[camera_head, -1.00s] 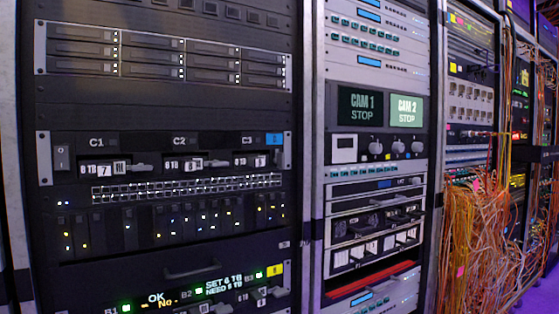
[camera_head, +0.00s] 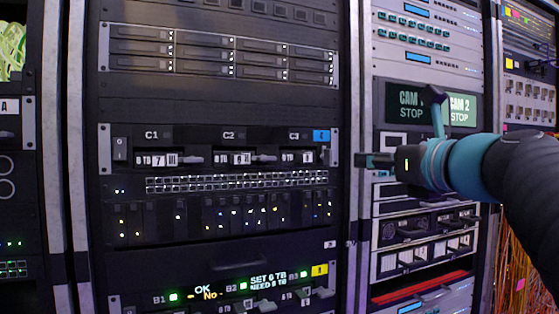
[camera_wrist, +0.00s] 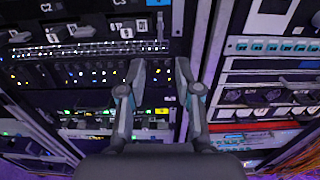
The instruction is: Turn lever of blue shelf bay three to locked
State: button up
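The shelf with the blue tag (camera_head: 321,135) has bays marked C1, C2 and C3. Bay C3 (camera_head: 294,136) is at its right end, with a small white number window (camera_head: 308,158) and a lever beside it, too small to read its setting. In the wrist view, the C3 window (camera_wrist: 126,32) is beyond and above my left finger. My gripper (camera_head: 358,160) is just right of the shelf's right bracket in the head view, in front of the rack post. In the wrist view, my gripper (camera_wrist: 160,75) has its two fingers apart with nothing between them.
A shelf with a yellow tag (camera_head: 319,270) and bays B1 to B3 is lower down. A patch panel (camera_head: 236,181) lies below the blue shelf. A metal rack post (camera_head: 352,230) divides this rack from the right one. Orange cables (camera_head: 520,270) hang at far right.

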aim_at(331, 156)
jog(key=p+x, duration=0.1)
jog(key=x, duration=1.2)
jog(key=shift+w+a, duration=0.1)
jog(key=shift+w, duration=0.25)
grip_shut()
